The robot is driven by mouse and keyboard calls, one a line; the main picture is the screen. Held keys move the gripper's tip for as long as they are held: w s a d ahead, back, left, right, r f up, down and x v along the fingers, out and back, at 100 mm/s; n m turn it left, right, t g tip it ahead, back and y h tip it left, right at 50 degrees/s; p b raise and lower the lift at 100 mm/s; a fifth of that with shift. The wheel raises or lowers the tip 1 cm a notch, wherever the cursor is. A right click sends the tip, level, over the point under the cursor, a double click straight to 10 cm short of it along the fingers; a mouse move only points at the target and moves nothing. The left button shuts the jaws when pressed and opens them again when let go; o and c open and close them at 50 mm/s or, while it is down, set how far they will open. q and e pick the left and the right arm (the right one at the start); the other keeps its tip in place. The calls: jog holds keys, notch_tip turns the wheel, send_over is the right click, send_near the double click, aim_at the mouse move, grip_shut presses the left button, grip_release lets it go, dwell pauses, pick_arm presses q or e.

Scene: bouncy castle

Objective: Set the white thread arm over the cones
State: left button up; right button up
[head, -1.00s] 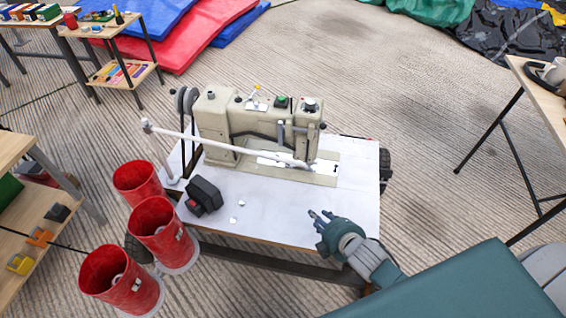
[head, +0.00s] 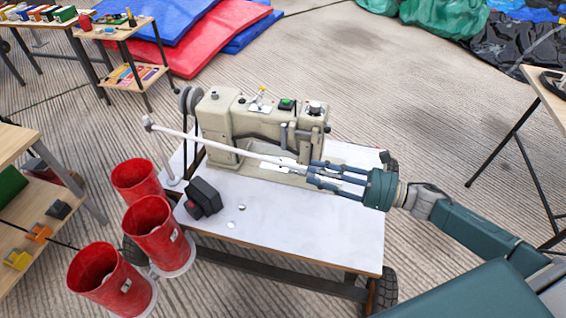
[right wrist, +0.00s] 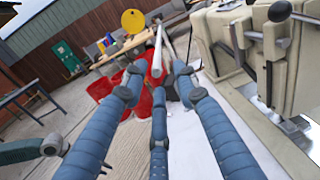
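The white thread arm (head: 225,147) is a long thin rod running from a post at the machine's left end across the front of the beige sewing machine (head: 222,115). My right gripper (head: 312,177) is open at the rod's right end, its fingers pointing left along it. In the right wrist view, the rod's end (right wrist: 157,68) lies between the spread fingertips; I cannot tell whether they touch it. Three red cones (head: 137,183) (head: 158,228) (head: 112,278) stand left of the machine table, apart from the rod. My left gripper is not in view.
The white machine table (head: 300,225) carries a black box (head: 202,198) at its front left. A shelf (head: 35,225) stands at the left and another table (head: 545,95) at the right. Open floor (head: 420,120) lies behind and right of the machine.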

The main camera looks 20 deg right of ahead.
aim_at(283, 163)
jog(key=x, duration=1)
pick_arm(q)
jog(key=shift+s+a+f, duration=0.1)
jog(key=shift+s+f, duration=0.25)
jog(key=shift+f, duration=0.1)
pick_arm(e)
grip_shut()
grip_release()
jog(key=shift+d, duration=0.1)
jog(key=v, duration=1.2)
